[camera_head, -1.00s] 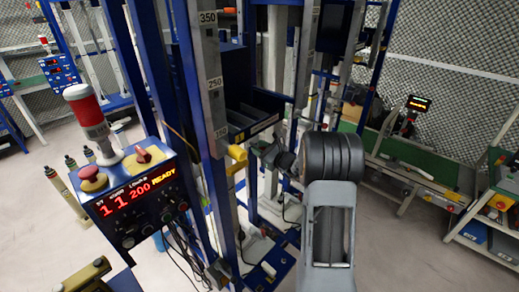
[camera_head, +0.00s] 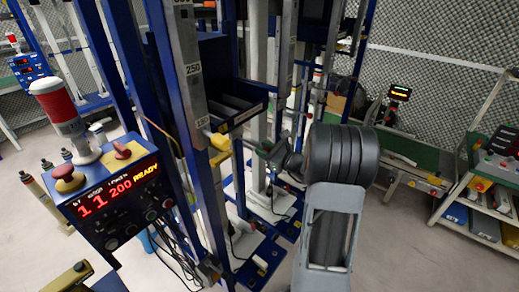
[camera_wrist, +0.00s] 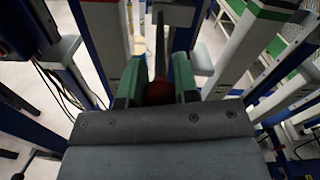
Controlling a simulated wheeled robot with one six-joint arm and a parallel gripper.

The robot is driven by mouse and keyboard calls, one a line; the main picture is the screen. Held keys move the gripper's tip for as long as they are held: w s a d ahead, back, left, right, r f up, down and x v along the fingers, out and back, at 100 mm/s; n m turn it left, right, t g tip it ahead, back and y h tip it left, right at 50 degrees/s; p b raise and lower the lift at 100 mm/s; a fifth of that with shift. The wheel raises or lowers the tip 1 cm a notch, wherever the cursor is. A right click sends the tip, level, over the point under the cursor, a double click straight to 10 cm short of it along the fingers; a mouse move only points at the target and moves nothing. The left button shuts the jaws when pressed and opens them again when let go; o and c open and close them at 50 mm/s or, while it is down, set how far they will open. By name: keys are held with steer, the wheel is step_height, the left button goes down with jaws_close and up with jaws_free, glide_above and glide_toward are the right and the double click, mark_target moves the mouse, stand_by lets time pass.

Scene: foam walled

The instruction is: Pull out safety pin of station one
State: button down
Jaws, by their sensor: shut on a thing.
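Station one is a blue frame with a grey upright (camera_head: 190,75) marked 250. A thin dark rod (camera_wrist: 160,48) runs ahead from the knob. I cannot tell whether the rod's tip is still inside the block.
A blue control box (camera_head: 112,190) with a lit red display and a red-topped lamp (camera_head: 62,110) stands at left. Blue posts and cables crowd the station. Grey floor is open at the lower right, before a green-topped bench (camera_head: 430,165).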

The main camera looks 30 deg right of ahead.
steer(key=shift+f, duration=0.15)
steer(key=c, duration=1.3)
jaws_free()
steer(key=shift+s, duration=0.1)
steer(key=shift+o, duration=1)
steer(key=shift+s+d, duration=0.1)
steer(key=shift+s, duration=0.05)
steer(key=shift+o, duration=1.2)
steer(key=b+v, duration=0.2)
steer(key=v, duration=1.1)
steer(key=shift+s, duration=0.35)
steer(key=shift+d, duration=0.15)
